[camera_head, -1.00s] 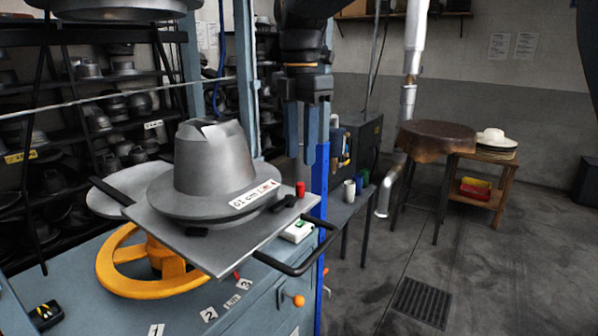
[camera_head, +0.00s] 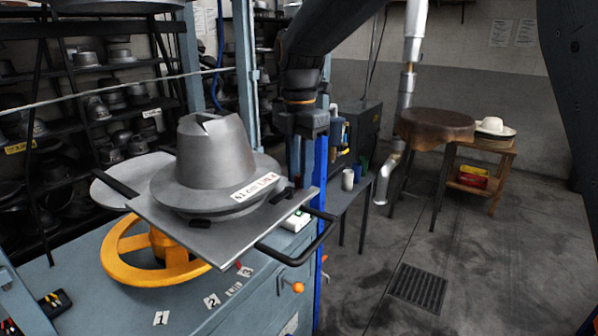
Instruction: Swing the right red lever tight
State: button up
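The grey metal hat mould (camera_head: 215,160) sits upright on a tilted metal plate (camera_head: 178,226) with black handles. A black clamp piece (camera_head: 283,196) lies at the right of the mould's brim. The red lever end that stood beside it earlier is now hidden behind my gripper. My gripper (camera_head: 297,178) points down at the plate's right corner, with its fingertips close to where the red end was. I cannot tell if it touches the lever, or how far apart the fingers are.
A yellow handwheel (camera_head: 122,270) is under the plate on the blue machine. A black handle (camera_head: 305,258) juts out at the front right, near an orange knob (camera_head: 297,287). A side table with a white cup (camera_head: 348,179) stands behind.

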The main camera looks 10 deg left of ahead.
grip_shut()
jog(key=shift+m, duration=0.3)
jog(key=m, duration=0.1)
jog(key=d+m+p, duration=0.1)
jog(key=shift+s+m, duration=0.25)
jog(key=shift+m, duration=0.05)
jog(key=m, duration=0.1)
jog(key=s+m+p, duration=0.1)
jog(key=m, duration=0.1)
jog(key=shift+d+r+m, duration=0.1)
jog(key=shift+d+m, duration=0.2)
jog(key=shift+d, duration=0.05)
jog(key=m, duration=0.2)
jog(key=s+m+p, duration=0.1)
jog(key=m, duration=0.2)
jog(key=shift+s+d+m+p, duration=0.3)
jog(key=shift+s+d+p, duration=0.05)
jog(key=shift+p, duration=0.05)
jog(key=shift+o, duration=1.8)
grip_release()
